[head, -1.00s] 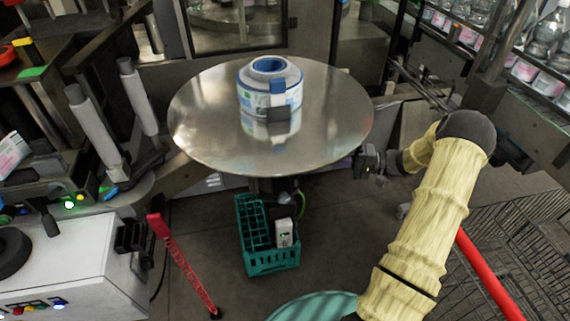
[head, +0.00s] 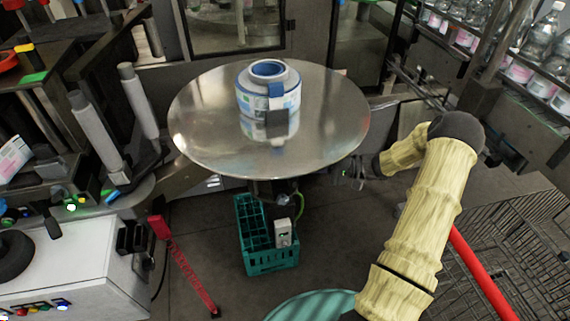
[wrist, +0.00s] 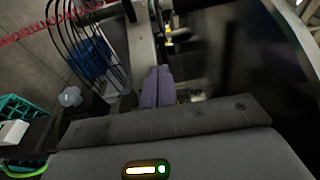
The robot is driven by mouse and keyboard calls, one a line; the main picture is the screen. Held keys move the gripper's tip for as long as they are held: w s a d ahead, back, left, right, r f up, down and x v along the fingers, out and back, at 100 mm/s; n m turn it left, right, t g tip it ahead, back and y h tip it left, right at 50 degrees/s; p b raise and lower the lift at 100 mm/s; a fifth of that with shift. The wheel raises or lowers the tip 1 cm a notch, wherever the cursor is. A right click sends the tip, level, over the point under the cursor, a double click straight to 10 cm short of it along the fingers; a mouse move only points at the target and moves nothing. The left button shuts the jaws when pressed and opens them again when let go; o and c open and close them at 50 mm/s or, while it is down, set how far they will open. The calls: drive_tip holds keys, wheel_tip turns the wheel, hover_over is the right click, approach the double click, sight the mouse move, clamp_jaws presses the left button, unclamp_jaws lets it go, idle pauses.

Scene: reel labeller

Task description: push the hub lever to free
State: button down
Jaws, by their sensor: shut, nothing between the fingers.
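I cannot make out the hub lever for certain in either view. A blue-and-white label reel (head: 268,90) stands on the round steel plate (head: 325,112) in the head view. In the wrist view my gripper (wrist: 157,78) shows two purple-grey fingers closed together with nothing between them, pointing at dim metal parts. A pale grey knob (wrist: 70,97) is to the left of the fingers, apart from them. In the head view my arm's end is low at the plate's right edge, and its fingers cannot be made out there.
A teal crate (head: 270,262) is on the floor below the plate, with a grey-white box (head: 283,233) at its right side. A red perforated bar (head: 190,275) leans at left by a white control box (head: 75,270). Bottle shelves (head: 545,80) line the right.

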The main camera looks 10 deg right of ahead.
drive_tip(key=p+x, duration=0.2)
drive_tip(key=x, duration=0.5)
drive_tip(key=shift+a, duration=0.35)
drive_tip(key=shift+w, duration=0.1)
